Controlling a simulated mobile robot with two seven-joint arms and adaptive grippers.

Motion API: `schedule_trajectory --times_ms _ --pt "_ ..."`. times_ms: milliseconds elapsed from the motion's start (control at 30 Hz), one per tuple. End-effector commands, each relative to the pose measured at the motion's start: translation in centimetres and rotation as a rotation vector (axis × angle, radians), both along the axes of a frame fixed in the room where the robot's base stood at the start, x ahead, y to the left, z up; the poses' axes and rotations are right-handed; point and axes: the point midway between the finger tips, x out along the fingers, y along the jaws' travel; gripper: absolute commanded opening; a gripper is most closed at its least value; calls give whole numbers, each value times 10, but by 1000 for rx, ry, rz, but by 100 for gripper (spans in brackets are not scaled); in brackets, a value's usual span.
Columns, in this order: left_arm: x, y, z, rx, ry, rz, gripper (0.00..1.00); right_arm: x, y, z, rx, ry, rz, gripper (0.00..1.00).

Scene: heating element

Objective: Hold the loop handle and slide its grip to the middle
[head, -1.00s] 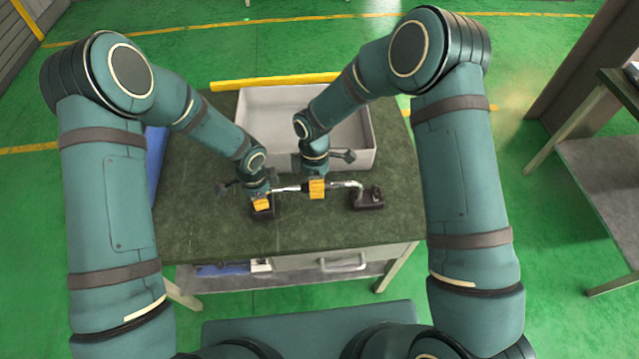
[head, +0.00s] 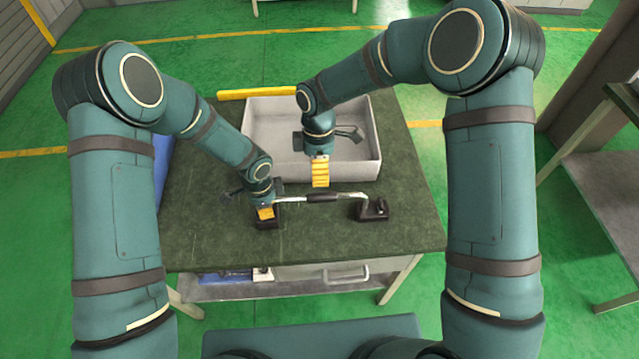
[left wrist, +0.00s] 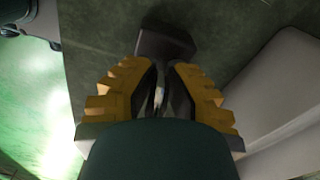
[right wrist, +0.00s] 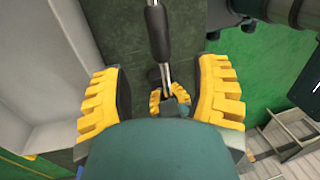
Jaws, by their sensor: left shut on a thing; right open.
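The loop handle is a metal bar (head: 347,195) on two dark feet, with a black sleeve grip (head: 322,198) near the bar's middle. The right foot (head: 372,209) stands bare on the table. My left gripper (head: 266,212) is shut on the bar's left end, just above the left foot; its yellow fingers also show around the bar in the left wrist view (left wrist: 160,92). My right gripper (head: 320,180) is open and empty, just behind and above the grip. In the right wrist view the black grip (right wrist: 157,35) lies beyond the open yellow fingers (right wrist: 160,95), apart from them.
A grey tray (head: 372,150) stands at the back of the dark table (head: 200,235). A yellow bar (head: 258,93) lies behind it. A blue thing (head: 163,160) is at the left edge. The front of the table is clear.

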Motion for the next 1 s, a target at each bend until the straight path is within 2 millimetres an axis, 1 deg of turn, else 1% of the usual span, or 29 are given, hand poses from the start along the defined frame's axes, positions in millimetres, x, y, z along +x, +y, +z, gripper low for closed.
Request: schedule_trajectory --times_ms 33,100,200,333,633,700,733,767,1000 --pt "0 1 -1 3 2 2 0 2 0 8 1 -3 0 61" --pt "0 2 -1 3 2 2 0 4 1 16 1 -3 0 61" --pt "0 2 -1 3 2 2 0 5 0 24 0 -2 0 61" --pt "0 2 -1 3 2 2 0 6 0 27 0 -1 0 61" --pt "0 2 -1 3 2 2 0 6 0 27 0 0 0 61" --pt "0 2 -1 3 2 2 30 5 0 27 0 0 0 61" --pt "0 2 -1 3 2 2 40 5 0 27 0 0 0 61" --pt "0 2 -1 3 2 2 42 5 0 27 0 0 0 61" --pt "0 1 0 2 1 1 42 5 0 27 0 0 0 61"
